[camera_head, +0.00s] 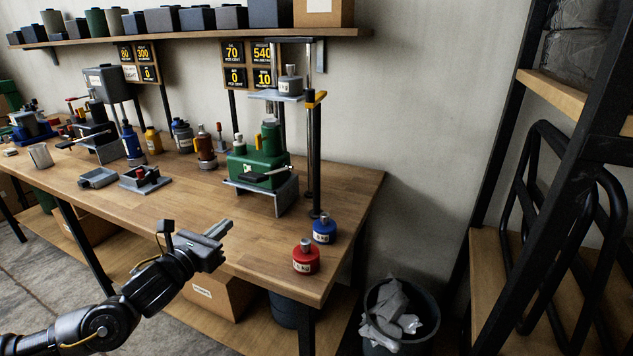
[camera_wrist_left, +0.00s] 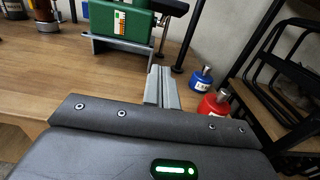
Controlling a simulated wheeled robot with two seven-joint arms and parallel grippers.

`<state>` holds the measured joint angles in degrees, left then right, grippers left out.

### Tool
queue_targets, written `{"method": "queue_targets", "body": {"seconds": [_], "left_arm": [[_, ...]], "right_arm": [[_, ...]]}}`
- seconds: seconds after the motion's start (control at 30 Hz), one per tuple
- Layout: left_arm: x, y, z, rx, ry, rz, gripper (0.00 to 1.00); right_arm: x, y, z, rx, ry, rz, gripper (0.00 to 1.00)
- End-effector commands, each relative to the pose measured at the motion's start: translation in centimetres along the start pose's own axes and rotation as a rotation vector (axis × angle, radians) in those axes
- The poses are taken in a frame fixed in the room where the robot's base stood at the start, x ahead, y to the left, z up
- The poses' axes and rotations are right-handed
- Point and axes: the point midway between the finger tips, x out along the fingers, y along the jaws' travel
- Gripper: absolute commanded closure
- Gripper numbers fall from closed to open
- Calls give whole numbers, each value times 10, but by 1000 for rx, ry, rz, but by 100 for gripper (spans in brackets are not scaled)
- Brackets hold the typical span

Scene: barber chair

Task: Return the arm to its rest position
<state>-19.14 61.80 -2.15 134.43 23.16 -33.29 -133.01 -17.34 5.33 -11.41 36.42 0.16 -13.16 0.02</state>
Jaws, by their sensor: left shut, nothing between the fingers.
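My left gripper (camera_head: 218,229) is shut and empty. In the head view its arm comes in from the lower left and the fingers point toward the bench's right part, over or just in front of its front edge. In the left wrist view the shut fingers (camera_wrist_left: 161,88) point ahead over the wooden bench (camera_wrist_left: 60,75), with a green machine (camera_wrist_left: 122,22) beyond them. A red weight (camera_head: 306,257) and a blue weight (camera_head: 324,229) stand on the bench to the right of the gripper, apart from it. My right gripper is in neither view.
The green machine (camera_head: 258,165) stands near the bench's right end beside a tall post frame (camera_head: 312,150). Bottles and tools fill the bench's left. A bin (camera_head: 400,318) with crumpled waste is right of the bench, and a dark shelf rack (camera_head: 560,130) stands farther right.

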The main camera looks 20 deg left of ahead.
Motion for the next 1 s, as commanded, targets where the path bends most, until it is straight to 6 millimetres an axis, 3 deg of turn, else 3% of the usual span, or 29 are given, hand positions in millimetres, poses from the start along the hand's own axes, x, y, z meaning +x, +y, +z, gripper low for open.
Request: {"method": "queue_targets", "body": {"seconds": [0.17,0.27,0.37,0.5,0.6,0.7,0.8,1.0], "left_arm": [[-2,0,-6,-37,15,9,100],[-9,-2,-32,-196,77,48,100],[-26,-8,-78,-501,183,142,100],[-69,-32,-156,-1058,339,382,100],[-106,-60,-203,-1440,410,607,100],[-142,-89,-238,-1757,434,854,100],[-171,-116,-259,-1988,417,1079,100],[-217,-160,-281,-2283,320,1473,100]], "right_arm": [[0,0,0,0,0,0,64],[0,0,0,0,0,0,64],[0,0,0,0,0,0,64],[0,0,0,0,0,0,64],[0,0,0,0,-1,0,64],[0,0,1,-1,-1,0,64],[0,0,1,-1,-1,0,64],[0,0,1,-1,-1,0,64]]}}
